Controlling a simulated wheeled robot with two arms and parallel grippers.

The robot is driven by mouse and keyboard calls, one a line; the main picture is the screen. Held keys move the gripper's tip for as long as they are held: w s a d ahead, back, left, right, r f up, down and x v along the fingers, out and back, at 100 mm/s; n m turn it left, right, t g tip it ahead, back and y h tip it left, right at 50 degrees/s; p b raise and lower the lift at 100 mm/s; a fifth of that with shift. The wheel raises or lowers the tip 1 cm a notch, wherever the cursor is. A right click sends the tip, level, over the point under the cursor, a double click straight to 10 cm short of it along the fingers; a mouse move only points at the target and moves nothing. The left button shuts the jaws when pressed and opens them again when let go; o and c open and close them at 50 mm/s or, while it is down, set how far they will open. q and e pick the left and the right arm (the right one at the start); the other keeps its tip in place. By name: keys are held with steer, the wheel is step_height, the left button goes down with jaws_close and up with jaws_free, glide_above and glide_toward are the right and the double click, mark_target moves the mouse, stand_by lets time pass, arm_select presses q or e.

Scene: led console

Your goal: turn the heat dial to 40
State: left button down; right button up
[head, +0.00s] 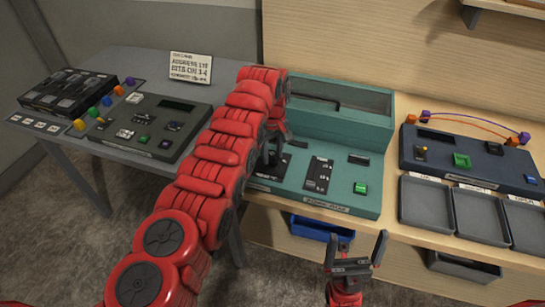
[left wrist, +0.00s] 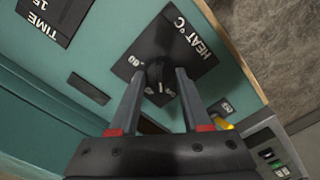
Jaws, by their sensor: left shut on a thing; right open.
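The heat dial (left wrist: 157,75) is a dark round knob on a black plate lettered "HEAT °C" (left wrist: 193,38) in the left wrist view. The plate sits on the teal console (head: 326,207), which also shows in the head view. My left gripper (left wrist: 160,80) is shut on the dial, one finger on each side. The scale marks are partly covered by the fingers and knob, so I cannot read the dial's setting. In the head view my left arm largely hides the dial. My right gripper (head: 357,250) is open and empty in front of the console's front edge.
The console also has a TIME panel (head: 318,174) and a green button (head: 360,188). To the right are a dark blue console (head: 470,163) and grey trays (head: 426,201). A grey console (head: 150,130) stands left. A blue bin (head: 322,229) is below the counter.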

arm_select(q)
steer(key=m+b, duration=0.2)
steer(key=shift+f+m, duration=0.25)
steer(key=shift+m, duration=0.05)
steer(key=shift+r+m+b, duration=0.15)
steer(key=shift+m+b, duration=0.2)
steer(key=shift+m, duration=1.15)
steer(key=shift+c, duration=1.8)
jaws_free()
steer(key=shift+r, duration=0.1)
